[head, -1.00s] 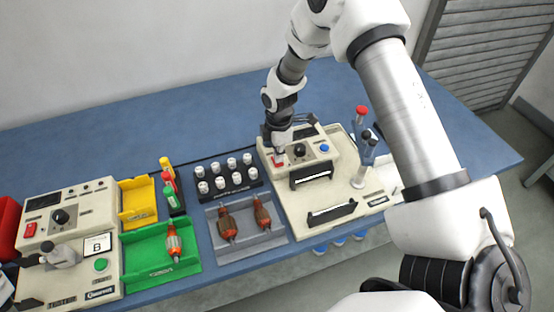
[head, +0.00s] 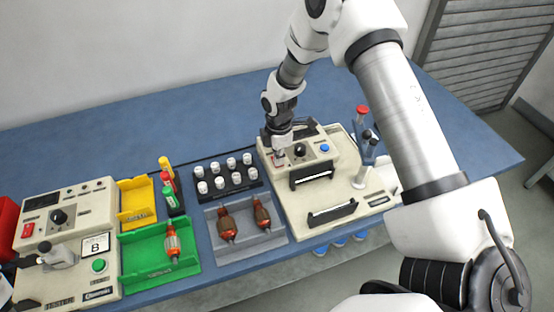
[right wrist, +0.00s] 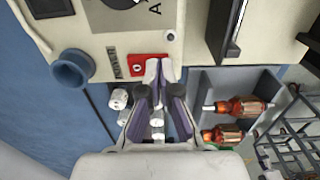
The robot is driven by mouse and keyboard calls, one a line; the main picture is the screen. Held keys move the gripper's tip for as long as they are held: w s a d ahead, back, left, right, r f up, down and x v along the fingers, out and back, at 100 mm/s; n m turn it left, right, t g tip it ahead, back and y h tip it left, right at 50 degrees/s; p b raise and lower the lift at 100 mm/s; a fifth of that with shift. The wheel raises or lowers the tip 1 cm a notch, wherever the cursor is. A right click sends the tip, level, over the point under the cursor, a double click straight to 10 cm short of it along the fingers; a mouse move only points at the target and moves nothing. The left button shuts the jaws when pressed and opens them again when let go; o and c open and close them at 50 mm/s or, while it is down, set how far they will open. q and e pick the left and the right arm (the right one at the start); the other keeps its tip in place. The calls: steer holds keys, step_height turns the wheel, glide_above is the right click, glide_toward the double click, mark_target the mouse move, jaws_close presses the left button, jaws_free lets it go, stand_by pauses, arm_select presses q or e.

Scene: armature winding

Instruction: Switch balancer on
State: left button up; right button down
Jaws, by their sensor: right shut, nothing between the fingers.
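The balancer (head: 330,200) is the beige machine at the right of the bench. Its front panel has a red power switch (head: 279,161), a black knob (head: 300,150) and a blue button (head: 324,148). My right gripper (head: 278,153) is shut and empty, pointing down at the red switch and partly hiding it. In the right wrist view its closed fingertips (right wrist: 160,70) overlap the right part of the red switch (right wrist: 140,66), beside the POWER label. I cannot tell whether they touch it, nor the switch's position. My left gripper is not clearly visible.
A rack of white-capped pieces (head: 228,180) and a grey tray (head: 265,240) with two armatures stand left of the balancer. A green tray (head: 150,268), a yellow bin (head: 137,220) and a tester (head: 65,245) stand farther left. The bench (head: 205,135) is clear behind.

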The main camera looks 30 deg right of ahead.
step_height(320, 180, up, 7)
steer(key=p, duration=0.5)
steer(key=shift+p, duration=0.4)
steer(key=shift+f, duration=0.1)
